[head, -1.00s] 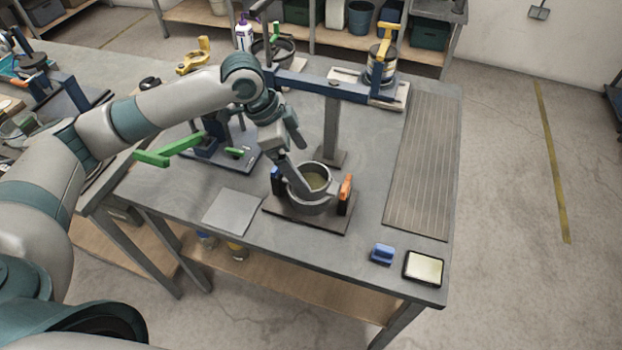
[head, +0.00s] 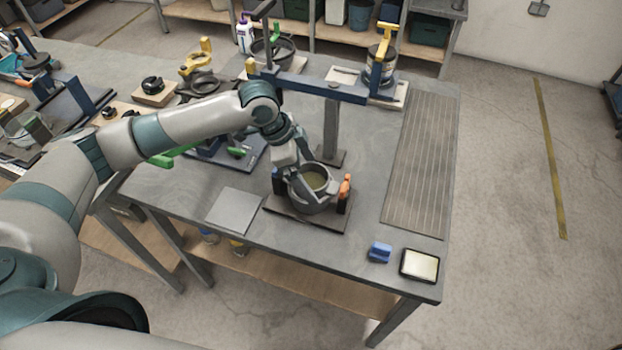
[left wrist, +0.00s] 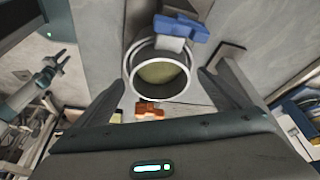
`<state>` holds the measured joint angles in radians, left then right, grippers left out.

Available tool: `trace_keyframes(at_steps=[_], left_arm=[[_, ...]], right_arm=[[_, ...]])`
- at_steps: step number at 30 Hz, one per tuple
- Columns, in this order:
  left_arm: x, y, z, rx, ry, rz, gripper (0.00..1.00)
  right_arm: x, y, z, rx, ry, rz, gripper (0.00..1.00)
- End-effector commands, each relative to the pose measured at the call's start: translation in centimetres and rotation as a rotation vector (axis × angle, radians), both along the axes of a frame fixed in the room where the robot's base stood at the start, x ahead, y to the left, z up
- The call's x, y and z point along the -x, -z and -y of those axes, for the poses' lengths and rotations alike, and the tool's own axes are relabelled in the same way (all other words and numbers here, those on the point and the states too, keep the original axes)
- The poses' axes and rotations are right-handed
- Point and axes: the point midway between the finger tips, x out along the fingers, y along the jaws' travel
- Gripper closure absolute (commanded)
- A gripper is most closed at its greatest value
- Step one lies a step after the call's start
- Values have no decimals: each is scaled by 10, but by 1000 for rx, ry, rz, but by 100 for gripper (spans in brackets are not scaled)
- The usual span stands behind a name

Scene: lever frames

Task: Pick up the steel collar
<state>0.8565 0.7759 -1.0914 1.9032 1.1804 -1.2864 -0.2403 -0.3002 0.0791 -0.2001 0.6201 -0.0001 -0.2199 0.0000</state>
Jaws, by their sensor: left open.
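The steel collar (head: 316,207) is a grey ring with a yellowish inside, standing on a dark base plate (head: 279,211) between a dark post on its left and an orange-topped post (head: 346,188) on its right. My left gripper (head: 296,188) is open at the collar, pointing down. The left wrist view shows the collar (left wrist: 160,95) between the two spread fingers (left wrist: 160,80), with gaps at both sides. A blue piece (left wrist: 182,27) and an orange piece (left wrist: 149,109) flank it. Whether a finger touches the collar I cannot tell. My right gripper is not in view.
A grey square plate (head: 234,210) lies left of the base. A column with a blue beam (head: 322,87) rises behind the collar. A ribbed mat (head: 422,165) lies to the right. A blue block (head: 379,252) and a framed pad (head: 419,265) are near the front right edge.

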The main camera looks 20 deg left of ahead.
Motion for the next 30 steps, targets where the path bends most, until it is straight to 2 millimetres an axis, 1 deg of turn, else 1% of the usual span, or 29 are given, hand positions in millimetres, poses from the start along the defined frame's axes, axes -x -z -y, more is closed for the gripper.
trace_keyframes(at_steps=[7,8,9,11,12,14,15,16,26,30], left_arm=[[0,0,0,0,0,0,6],[0,0,0,0,0,0,8],[0,0,0,0,0,0,18],[0,0,0,0,0,0,32],[0,0,0,0,0,0,42],[0,0,0,0,0,0,56],[0,0,0,0,0,0,66],[0,0,0,0,0,0,71],[-1,-4,0,2,0,3,71],[-2,-11,0,2,0,6,71]], right_arm=[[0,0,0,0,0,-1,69],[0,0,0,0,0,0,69],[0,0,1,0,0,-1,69],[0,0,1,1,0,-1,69],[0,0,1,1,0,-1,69],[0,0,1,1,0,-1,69],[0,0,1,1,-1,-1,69],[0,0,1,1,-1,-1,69],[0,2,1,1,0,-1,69],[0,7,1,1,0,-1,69]])
